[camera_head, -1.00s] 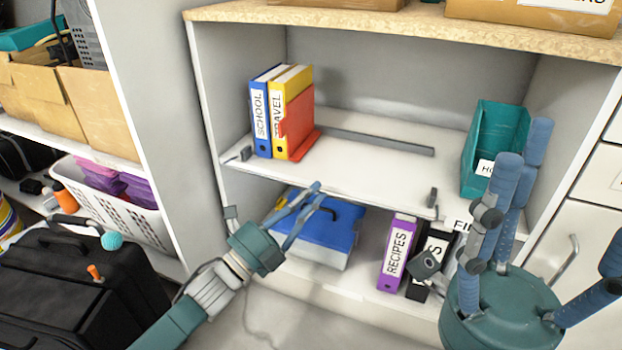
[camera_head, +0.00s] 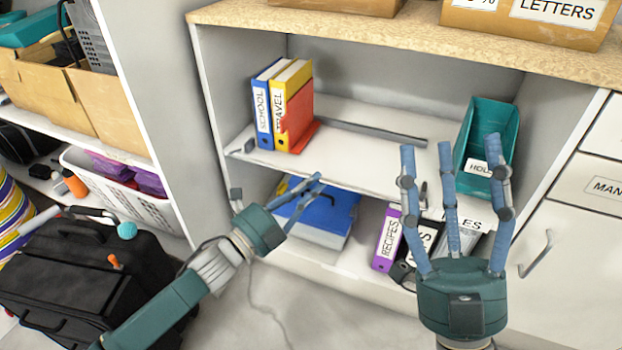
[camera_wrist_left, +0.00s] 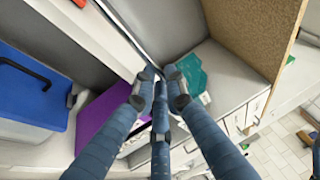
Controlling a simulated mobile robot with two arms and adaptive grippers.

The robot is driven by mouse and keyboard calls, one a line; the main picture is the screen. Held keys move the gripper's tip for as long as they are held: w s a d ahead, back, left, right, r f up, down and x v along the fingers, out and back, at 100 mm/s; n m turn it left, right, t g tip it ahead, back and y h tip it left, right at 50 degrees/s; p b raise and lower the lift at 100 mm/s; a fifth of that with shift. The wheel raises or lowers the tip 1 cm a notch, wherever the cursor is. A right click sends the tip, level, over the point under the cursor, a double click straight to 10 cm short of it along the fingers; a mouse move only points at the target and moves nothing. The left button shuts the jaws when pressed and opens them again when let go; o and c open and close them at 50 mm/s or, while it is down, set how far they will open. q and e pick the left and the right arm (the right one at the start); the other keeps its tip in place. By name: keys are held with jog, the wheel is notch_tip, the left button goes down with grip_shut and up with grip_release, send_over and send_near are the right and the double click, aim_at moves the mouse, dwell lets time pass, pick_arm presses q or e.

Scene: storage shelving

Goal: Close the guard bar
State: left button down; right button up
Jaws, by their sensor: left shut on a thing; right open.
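A long grey bar (camera_head: 375,132) lies across the upper shelf, right of the binders; I cannot tell whether it is the guard bar. A small dark bracket (camera_head: 248,145) sits at the shelf's left front edge. My left gripper (camera_head: 312,182) is in front of the lower compartment and the blue box. Its fingers are closed together, also in the left wrist view (camera_wrist_left: 160,85); what is between them cannot be made out. My right gripper (camera_head: 450,155) points up, its fingers spread and empty, before the shelf's right part. It hides part of the right front edge.
A blue binder (camera_head: 262,110), a yellow binder (camera_head: 293,78) and a red bookend (camera_head: 300,124) stand on the upper shelf's left; a teal holder (camera_head: 492,118) stands at its right. Below are a blue box (camera_head: 330,213) and a purple binder (camera_head: 388,240). A black suitcase (camera_head: 60,265) stands left.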

pick_arm(q)
jog(key=shift+r+p, duration=0.1)
jog(key=shift+p, duration=0.35)
pick_arm(e)
jog(key=w+f+g+h, duration=0.1)
jog(key=w+f+g, duration=0.2)
jog(key=w+f, duration=0.1)
jog(key=shift+w+a+f+g+h, duration=0.3)
jog(key=shift+w+a+f, duration=0.1)
jog(key=shift+f, duration=0.3)
pick_arm(q)
jog(key=c, duration=1.8)
grip_release()
jog(key=shift+o, duration=0.2)
pick_arm(e)
jog(key=shift+d, duration=0.1)
pick_arm(q)
jog(key=v, duration=1.2)
jog(key=shift+r, duration=0.15)
